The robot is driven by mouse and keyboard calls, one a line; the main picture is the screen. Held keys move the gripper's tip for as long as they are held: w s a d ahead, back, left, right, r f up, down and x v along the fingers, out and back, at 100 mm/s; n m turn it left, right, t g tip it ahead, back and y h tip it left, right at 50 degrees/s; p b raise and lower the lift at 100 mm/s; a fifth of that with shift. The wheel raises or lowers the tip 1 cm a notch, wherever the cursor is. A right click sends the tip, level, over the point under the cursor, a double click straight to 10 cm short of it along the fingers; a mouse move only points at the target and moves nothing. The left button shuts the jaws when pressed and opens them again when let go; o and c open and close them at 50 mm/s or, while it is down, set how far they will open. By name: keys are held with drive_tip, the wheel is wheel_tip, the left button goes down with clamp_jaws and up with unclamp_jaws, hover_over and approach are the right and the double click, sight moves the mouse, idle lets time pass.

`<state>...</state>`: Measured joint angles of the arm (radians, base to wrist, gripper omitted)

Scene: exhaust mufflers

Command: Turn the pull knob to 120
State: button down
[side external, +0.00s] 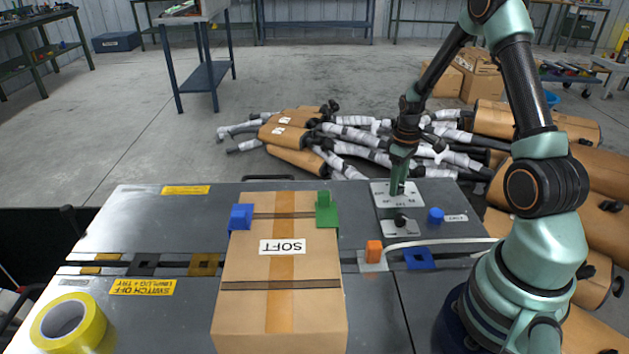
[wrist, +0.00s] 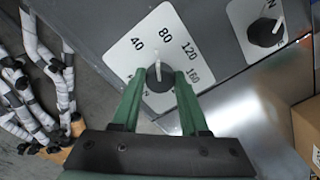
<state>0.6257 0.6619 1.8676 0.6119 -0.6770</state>
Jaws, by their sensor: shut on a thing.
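The pull knob (wrist: 160,77) is a dark round knob on a white dial plate (wrist: 118,60) marked 40, 80, 120 and 160. A white pointer line on it points up, roughly toward the 80 mark and away from 120. My gripper (wrist: 159,74) has one green finger on each side of the knob and is shut on it. In the side view, my gripper (side external: 398,188) reaches down onto the dial plate (side external: 383,201) at the back right of the grey bench, and its fingers hide the knob.
A second dark knob (side external: 401,221) sits on a small plate just in front, with a blue knob (side external: 436,215) beside it. A cardboard box (side external: 245,310) labelled SOFT stands to the left. A yellow tape roll (side external: 90,325) lies at the front left.

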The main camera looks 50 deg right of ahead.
drive_tip(key=m, duration=0.6)
drive_tip(key=shift+m, duration=0.3)
drive_tip(key=m, duration=0.5)
drive_tip(key=shift+m, duration=0.3)
drive_tip(key=shift+c, duration=2.1)
unclamp_jaws()
drive_tip(key=shift+r, duration=0.1)
wheel_tip(320, 180, up, 12)
